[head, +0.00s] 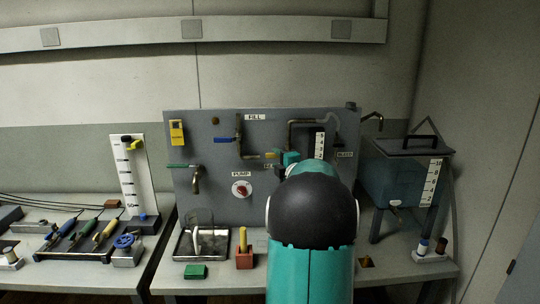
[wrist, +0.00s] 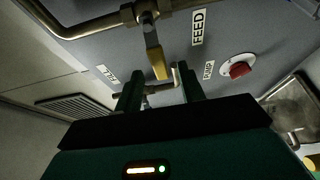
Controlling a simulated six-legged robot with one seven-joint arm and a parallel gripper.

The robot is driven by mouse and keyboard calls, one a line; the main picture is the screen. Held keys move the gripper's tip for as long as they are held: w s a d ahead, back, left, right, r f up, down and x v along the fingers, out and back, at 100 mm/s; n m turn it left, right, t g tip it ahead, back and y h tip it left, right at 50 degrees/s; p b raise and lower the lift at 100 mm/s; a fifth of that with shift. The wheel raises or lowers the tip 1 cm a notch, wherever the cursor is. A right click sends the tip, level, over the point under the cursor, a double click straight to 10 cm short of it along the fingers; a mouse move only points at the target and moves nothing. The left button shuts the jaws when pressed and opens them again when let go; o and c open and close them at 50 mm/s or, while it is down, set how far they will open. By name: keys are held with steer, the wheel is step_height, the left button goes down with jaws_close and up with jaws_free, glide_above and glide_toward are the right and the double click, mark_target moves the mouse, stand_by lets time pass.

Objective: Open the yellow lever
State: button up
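The yellow lever (wrist: 158,64) hangs from a brass valve on the pipe of the grey panel, beside the FEED label (wrist: 197,27). In the head view the yellow lever (head: 270,155) shows just left of my gripper (head: 290,158). In the wrist view my gripper (wrist: 158,85) is open, with two dark green fingers spread apart. The lever's lower end appears between the fingertips, near the left-to-right middle. I cannot tell whether a finger touches it. My arm hides part of the panel in the head view.
A red pump knob (wrist: 240,70) sits right of the fingers in the wrist view. A blue lever (head: 224,140) and a green lever (head: 178,165) are on the panel's left part. A tank (head: 400,178) stands at the right. A metal tray (head: 184,250) lies below the panel.

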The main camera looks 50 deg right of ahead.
mark_target(273, 156)
steer(key=x, duration=0.5)
steer(key=shift+w+d, duration=0.1)
steer(key=shift+w, duration=0.25)
jaws_close()
